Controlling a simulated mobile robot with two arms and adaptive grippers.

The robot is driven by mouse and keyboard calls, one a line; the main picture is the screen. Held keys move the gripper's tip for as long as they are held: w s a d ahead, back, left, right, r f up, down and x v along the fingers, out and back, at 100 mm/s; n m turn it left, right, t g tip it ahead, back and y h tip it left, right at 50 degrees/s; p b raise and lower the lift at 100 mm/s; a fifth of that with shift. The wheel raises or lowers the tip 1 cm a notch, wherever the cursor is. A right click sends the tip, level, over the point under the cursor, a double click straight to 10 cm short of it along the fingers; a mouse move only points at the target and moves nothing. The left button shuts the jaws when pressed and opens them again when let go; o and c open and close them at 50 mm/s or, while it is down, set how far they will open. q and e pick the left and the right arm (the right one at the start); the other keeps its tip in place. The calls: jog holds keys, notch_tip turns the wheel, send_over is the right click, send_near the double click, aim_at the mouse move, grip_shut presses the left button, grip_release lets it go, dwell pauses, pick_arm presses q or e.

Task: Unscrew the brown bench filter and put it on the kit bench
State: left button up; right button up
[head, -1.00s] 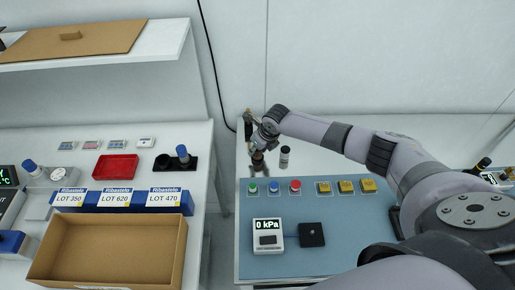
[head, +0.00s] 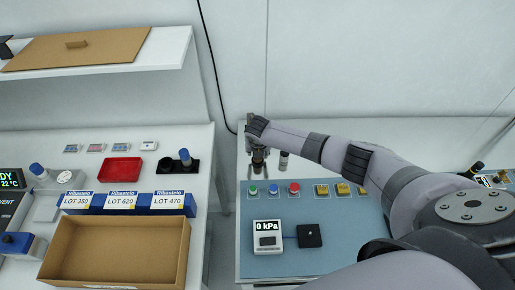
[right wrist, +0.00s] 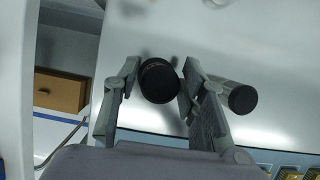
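My right gripper (head: 259,160) is over the back left of the kit bench (head: 275,215), pointing down. In the right wrist view, its two fingers (right wrist: 160,85) stand apart on either side of a round black-capped cylinder (right wrist: 158,82). In the head view, this brownish filter (head: 258,168) is largely hidden by the gripper. I see no clear grip on it. A second, grey cylinder (head: 284,160) with a dark cap stands just right of the gripper; it also shows in the right wrist view (right wrist: 240,99), outside the right finger. My left gripper is not in view.
The bench carries a gauge reading 0 kPa (head: 267,234), a black block (head: 309,236), coloured buttons (head: 273,188) and yellow squares (head: 322,190). On the left table are a cardboard box (head: 183,250), a red tray (head: 120,169) and blue-capped parts (head: 185,157).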

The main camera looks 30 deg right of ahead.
jog(key=m+h, duration=0.1)
jog(key=m, duration=0.3)
jog(key=shift+g, duration=0.4)
jog(key=m+g+h+b, duration=0.1)
jog(key=m, duration=0.2)
jog(key=shift+f, duration=0.15)
jog(key=m+g+b, duration=0.1)
jog(key=m+b, duration=0.1)
jog(key=m, duration=0.1)
jog(key=m+g+b, duration=0.1)
jog(key=m+b, duration=0.1)
jog(key=m, duration=0.2)
jog(key=shift+w+f+g+h+b, duration=0.1)
jog(key=shift+f+g+h+b, duration=0.1)
jog(key=shift+g+h+b, duration=0.15)
jog(key=shift+r+m, duration=0.15)
jog(key=shift+m, duration=0.45)
jog(key=shift+r+g, duration=0.1)
jog(key=shift+g, duration=0.15)
jog(key=shift+d+r, duration=0.1)
jog(key=shift+c, duration=0.5)
